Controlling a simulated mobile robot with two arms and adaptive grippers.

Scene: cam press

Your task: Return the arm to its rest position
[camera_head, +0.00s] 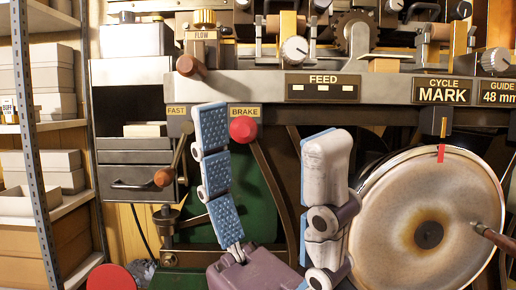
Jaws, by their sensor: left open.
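My left gripper (269,128) rises from the bottom middle of the head view, fingers pointing up. Its left finger shows blue ribbed pads, and its right finger shows a pale grey back. The fingers stand wide apart with nothing between them. The gripper is in front of the machine, its left fingertip appearing just left of the red brake knob (243,129). I cannot tell whether it touches anything. The rest of my left arm is out of the picture, and my right gripper is not in view.
A large round metal disc (397,235) with a red mark stands at the right. The labelled machine panel (383,89) runs across behind the gripper. A wooden-knobbed lever (171,167) is left of it. Shelves with boxes (45,160) stand at far left.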

